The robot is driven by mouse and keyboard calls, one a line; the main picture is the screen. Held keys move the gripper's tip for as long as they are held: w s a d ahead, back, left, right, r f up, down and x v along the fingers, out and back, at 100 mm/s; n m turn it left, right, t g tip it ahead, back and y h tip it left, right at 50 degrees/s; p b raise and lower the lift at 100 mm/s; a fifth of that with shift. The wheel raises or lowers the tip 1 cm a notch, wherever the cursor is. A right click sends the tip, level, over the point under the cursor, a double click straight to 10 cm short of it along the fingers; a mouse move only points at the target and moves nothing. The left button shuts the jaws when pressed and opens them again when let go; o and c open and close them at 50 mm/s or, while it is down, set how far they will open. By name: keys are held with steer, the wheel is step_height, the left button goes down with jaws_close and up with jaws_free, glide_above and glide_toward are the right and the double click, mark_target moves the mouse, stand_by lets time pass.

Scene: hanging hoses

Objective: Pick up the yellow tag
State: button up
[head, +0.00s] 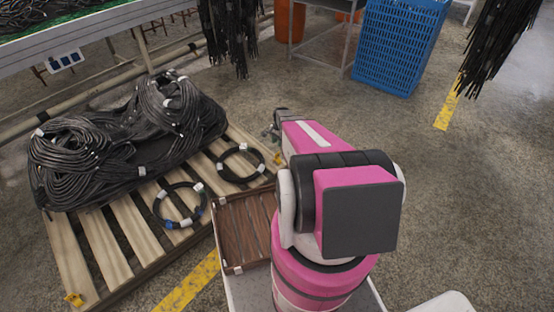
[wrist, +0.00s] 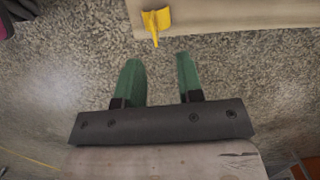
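A small yellow tag (wrist: 156,20) lies at the edge of a pale wooden board in the wrist view, its narrow end hanging past the edge. A yellow tag (head: 277,159) also shows in the head view at the pallet's right corner, partly beside my arm. Another yellow tag (head: 73,299) lies at the pallet's near left corner. My gripper (wrist: 158,62) has its two green fingers apart with only floor between them. The yellow tag is just beyond the fingertips, not touching them. In the head view my gripper (head: 270,130) is small and partly hidden by my arm.
The wooden pallet (head: 128,232) bears a large heap of black hoses (head: 130,135) and two black hose coils (head: 180,205), (head: 241,163). A brown slatted tray (head: 243,232) is beside my arm. A blue crate (head: 398,45) stands behind. Hoses (head: 500,40) hang at upper right. Floor at right is clear.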

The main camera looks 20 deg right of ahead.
glide_above(277, 159)
steer(key=w, duration=0.1)
steer(key=f, duration=0.4)
steer(key=shift+w+d+f, duration=0.15)
steer(key=shift+w+f, duration=0.05)
steer(key=shift+s+a+f, duration=0.1)
steer(key=shift+s+f, duration=0.1)
steer(key=shift+f, duration=0.7)
steer(key=shift+s+a+f, duration=0.1)
steer(key=shift+s+f, duration=0.05)
steer(key=shift+f, duration=0.75)
steer(key=shift+s+f, duration=0.2)
steer(key=shift+f, duration=0.7)
jaws_close()
